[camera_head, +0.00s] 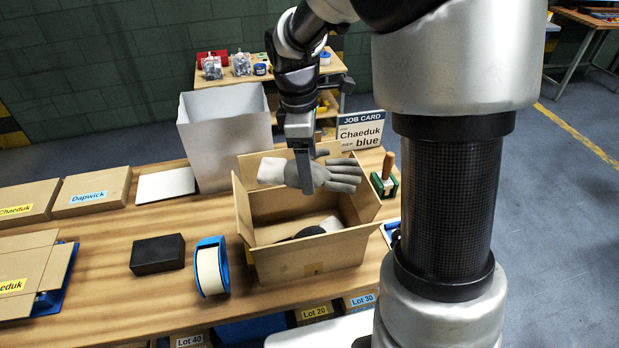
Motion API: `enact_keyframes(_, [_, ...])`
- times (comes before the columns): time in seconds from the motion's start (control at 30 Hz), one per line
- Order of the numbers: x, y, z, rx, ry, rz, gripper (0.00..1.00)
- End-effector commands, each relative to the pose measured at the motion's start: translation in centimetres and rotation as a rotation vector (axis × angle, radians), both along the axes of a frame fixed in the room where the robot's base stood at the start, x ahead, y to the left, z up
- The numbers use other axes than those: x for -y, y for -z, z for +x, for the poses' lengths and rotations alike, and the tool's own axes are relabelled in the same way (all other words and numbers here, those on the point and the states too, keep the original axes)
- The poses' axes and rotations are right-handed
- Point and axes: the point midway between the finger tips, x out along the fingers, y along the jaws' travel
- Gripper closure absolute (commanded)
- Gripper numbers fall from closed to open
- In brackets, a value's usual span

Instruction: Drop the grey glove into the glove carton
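The grey glove (337,175), with a pale cuff (271,171), is held by my gripper (306,188) above the open carton. The gripper's fingers overlap the glove between the cuff and the palm, and the glove's fingers point right. The open cardboard carton (312,257) stands on the table below with its flaps up. Something dark and something pale (331,223) lie inside it; I cannot tell from here whether they are gloves. No label on the carton that names gloves is legible.
The wooden table (105,300) also bears a blue tape roll (211,268), a black block (157,255), a tall white bin (226,135), a stamp with a wooden handle (386,176) and a job card (360,130). Flat boxes labelled Chaeduk (28,200) and Dapwick (92,192) lie left.

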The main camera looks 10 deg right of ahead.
Motion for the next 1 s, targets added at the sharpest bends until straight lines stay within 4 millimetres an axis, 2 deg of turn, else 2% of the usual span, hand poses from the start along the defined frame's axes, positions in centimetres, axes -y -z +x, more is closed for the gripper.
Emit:
enact_keyframes(0.03, [-0.1,0.7,0.0,0.001,-0.085,-0.005,0.46])
enact_keyframes(0.1, [-0.1,0.7,0.1,-0.002,-0.185,-0.011,0.46])
enact_keyframes(0.23, [-0.1,0.7,0.1,-0.008,-0.287,-0.016,0.46])
enact_keyframes(0.47, [-0.1,2.1,0.1,-0.009,-0.309,-0.018,0.46])
enact_keyframes(0.8, [-0.1,6.0,0.1,-0.009,-0.307,-0.017,0.46])
enact_keyframes(1.0, [-0.1,6.6,0.1,-0.008,-0.307,-0.017,0.46])
